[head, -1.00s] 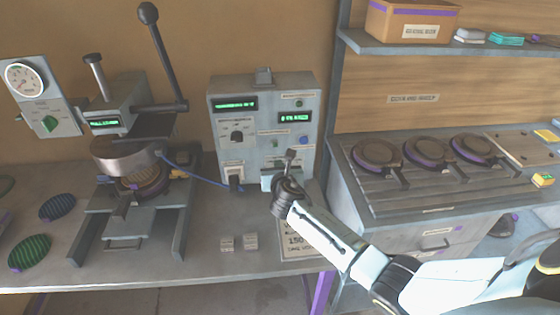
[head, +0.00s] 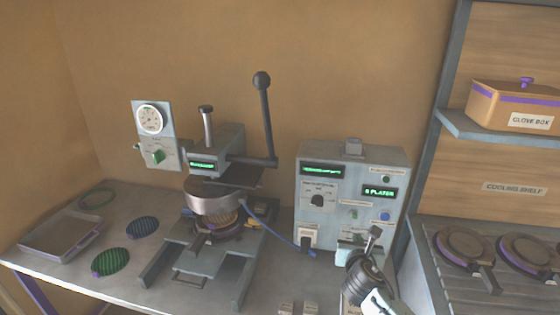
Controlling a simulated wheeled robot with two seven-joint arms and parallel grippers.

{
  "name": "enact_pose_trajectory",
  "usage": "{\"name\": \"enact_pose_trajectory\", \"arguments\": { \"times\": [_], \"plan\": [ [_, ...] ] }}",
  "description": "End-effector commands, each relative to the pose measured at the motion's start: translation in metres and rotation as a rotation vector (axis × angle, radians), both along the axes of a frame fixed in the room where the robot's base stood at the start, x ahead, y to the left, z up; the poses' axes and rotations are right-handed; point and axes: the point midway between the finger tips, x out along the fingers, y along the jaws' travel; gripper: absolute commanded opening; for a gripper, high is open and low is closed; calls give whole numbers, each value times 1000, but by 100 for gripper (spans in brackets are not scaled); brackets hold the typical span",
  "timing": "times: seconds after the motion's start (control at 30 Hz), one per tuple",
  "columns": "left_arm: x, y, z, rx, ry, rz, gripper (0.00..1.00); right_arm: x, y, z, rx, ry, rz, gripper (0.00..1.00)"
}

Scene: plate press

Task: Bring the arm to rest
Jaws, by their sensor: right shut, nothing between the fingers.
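My right arm comes in from the lower right. Its gripper (head: 373,236) is shut and empty, in front of the lower right part of the grey control box (head: 350,200). I cannot tell whether it touches the box. The plate press (head: 215,200) stands left of the box, with its long black lever (head: 266,120) upright. A ribbed brown plate (head: 222,217) shows under the press's round metal head. My left gripper is not in view.
A green ribbed pad (head: 110,262), a blue one (head: 142,227) and a shallow tray (head: 62,236) lie on the bench at left. A cooling shelf with round plates (head: 463,246) stands at right, below the glove box (head: 512,105). A blue cable (head: 275,238) joins press and box.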

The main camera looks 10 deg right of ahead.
Motion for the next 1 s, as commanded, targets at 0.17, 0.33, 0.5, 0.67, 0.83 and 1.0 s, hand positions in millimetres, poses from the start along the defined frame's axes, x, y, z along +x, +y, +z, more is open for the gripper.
{"name": "enact_pose_trajectory", "arguments": {
  "times": [0.17,0.33,0.5,0.67,0.83,1.0],
  "plan": [
    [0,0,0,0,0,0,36,-34,10,-19,269,-17,-107,0],
    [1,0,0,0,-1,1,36,-104,27,-47,779,-51,-377,0],
    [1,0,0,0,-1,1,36,-181,46,-64,1253,-83,-734,0],
    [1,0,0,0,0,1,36,-248,63,-66,1588,-120,-1096,0],
    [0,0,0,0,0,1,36,-296,76,-61,1773,-160,-1384,0],
    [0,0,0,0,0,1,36,-331,86,-53,1877,-196,-1609,0]
  ]
}}
